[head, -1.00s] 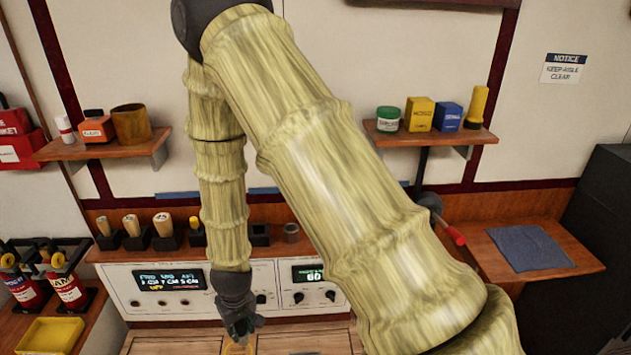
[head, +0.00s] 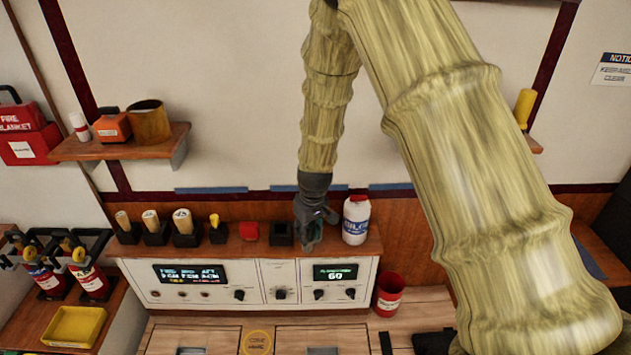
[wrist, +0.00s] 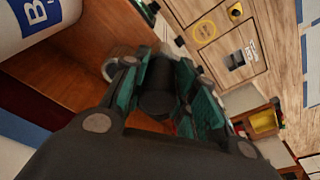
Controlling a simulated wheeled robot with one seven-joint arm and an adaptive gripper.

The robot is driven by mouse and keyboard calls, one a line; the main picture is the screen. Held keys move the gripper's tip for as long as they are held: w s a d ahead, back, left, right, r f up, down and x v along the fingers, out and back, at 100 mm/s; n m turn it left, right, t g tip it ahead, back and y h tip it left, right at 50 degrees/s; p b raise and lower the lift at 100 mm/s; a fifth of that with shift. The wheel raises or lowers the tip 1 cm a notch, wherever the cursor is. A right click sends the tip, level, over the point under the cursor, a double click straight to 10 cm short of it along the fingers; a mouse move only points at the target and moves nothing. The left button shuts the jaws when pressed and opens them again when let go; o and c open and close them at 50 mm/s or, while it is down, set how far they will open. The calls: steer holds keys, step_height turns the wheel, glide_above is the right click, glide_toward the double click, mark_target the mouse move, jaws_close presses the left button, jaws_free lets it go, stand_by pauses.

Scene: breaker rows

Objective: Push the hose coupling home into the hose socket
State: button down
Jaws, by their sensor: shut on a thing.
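My gripper (head: 312,235) is at the wooden ledge above the control panel, between a black square holder and a white bottle. In the wrist view its green-padded fingers (wrist: 160,95) are closed around a dark round piece (wrist: 157,80), which appears to be the hose coupling. The fingers hide most of it. A pale grey round rim (wrist: 118,62) shows just beyond the left finger; I cannot tell whether it is the hose socket. I cannot make out the socket for certain, or how the held piece sits against it.
The black holder (head: 281,234) is close to the left of the gripper and the white bottle (head: 356,220) close to its right. Handled tools (head: 182,222) stand further left. The control panel (head: 250,283) is below, with a red can (head: 389,294) at its right end.

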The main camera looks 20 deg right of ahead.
steer(key=w+d+r+n+p, duration=0.2)
steer(key=w+d+r, duration=0.2)
steer(key=r, duration=0.5)
steer(key=shift+w+p, duration=0.4)
steer(key=shift+w, duration=0.75)
steer(key=shift+s, duration=0.1)
steer(key=shift+f+b, duration=1.2)
steer(key=shift+f, duration=1.7)
steer(key=shift+f+b, duration=1.1)
steer(key=shift+f, duration=1.5)
steer(key=c, duration=1.1)
jaws_free()
steer(key=shift+o, duration=0.2)
steer(key=shift+r, duration=0.1)
step_height(320, 180, up, 12)
steer(key=s, duration=0.1)
steer(key=shift+s+d, duration=0.25)
steer(key=shift+d, duration=0.15)
